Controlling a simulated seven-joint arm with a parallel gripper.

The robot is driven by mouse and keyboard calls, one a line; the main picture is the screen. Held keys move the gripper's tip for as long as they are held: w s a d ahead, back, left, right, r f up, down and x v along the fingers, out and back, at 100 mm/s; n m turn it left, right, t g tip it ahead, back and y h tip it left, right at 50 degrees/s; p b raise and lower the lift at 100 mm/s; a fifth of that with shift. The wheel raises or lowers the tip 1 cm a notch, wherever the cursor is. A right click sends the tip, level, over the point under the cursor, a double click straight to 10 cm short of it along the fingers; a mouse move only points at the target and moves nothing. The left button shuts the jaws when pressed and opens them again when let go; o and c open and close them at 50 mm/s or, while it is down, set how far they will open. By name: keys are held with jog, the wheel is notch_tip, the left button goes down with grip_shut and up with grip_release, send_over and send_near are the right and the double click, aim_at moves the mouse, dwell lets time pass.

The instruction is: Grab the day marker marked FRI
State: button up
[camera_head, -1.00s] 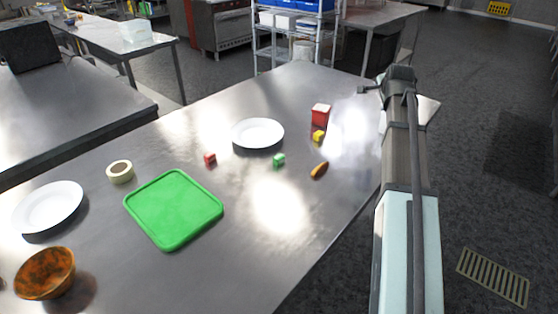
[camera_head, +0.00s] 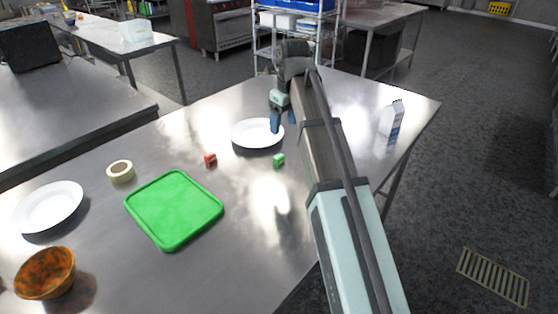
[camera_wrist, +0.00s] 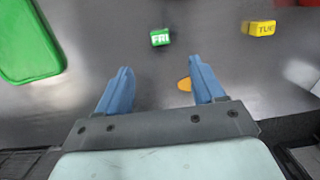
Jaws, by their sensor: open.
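The FRI day marker is a small green block (camera_wrist: 160,37) with white letters in the wrist view, lying on the steel table ahead of my fingertips and roughly centred between them. The same green block (camera_head: 279,160) shows in the head view, in front of the white plate. In the head view my gripper (camera_head: 283,120) is above the plate's right side.
A yellow block marked TUE (camera_wrist: 259,28) and part of a red thing (camera_wrist: 302,72) lie to the right. An orange piece (camera_wrist: 184,84) is by the right finger. A red block (camera_head: 210,159), plate (camera_head: 247,145), green board (camera_head: 174,208) and carton (camera_head: 391,118) are on the table.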

send_over(279, 156)
jog(key=f, duration=0.8)
jog(key=shift+s+d+f, duration=0.15)
jog(key=shift+s+d, duration=0.05)
jog(key=shift+s, duration=0.1)
jog(key=shift+w+a+f, duration=0.1)
jog(key=shift+f, duration=1.2)
jog(key=shift+w+a+f, duration=0.1)
jog(key=shift+f, duration=1.2)
jog(key=shift+c, duration=0.5)
jog(key=c, duration=1)
jog(key=shift+r, duration=0.1)
